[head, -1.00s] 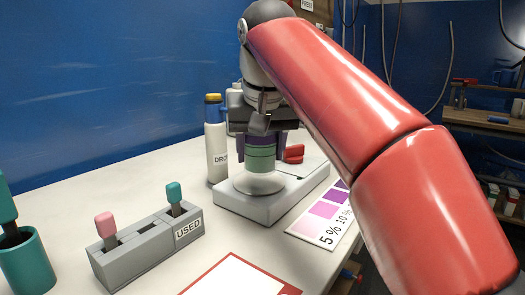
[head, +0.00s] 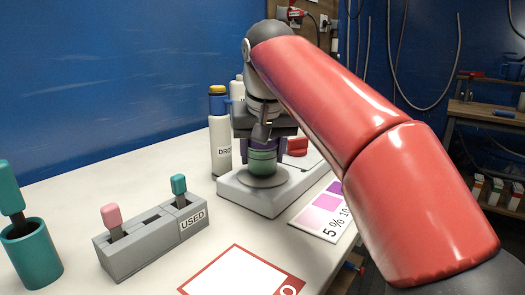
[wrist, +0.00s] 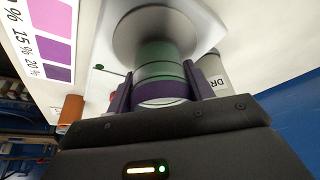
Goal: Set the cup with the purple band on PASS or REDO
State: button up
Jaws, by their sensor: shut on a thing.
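The green cup (head: 262,161) is at the round plate of the scale-like grey device (head: 250,202); I cannot tell whether it rests on the plate or hangs just above. In the wrist view the cup (wrist: 160,68) is green with a purple band near my gripper's palm. My gripper (wrist: 166,88) is shut on it, one purple finger on each side. A red-bordered white card (head: 240,276) lies at the front edge of the head view; only a letter O shows on it. No PASS card is visible.
A bottle labelled DRO (head: 221,140) stands close behind the device. A colour chart (head: 322,215) lies to its right. A grey rack marked USED (head: 152,240) holds pink and teal-topped droppers. A teal pot (head: 30,255) stands at far left.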

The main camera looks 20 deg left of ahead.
jog(key=shift+f, duration=0.2)
jog(key=o, duration=1.1)
jog(key=shift+f+b, duration=0.1)
jog(key=shift+b, duration=0.4)
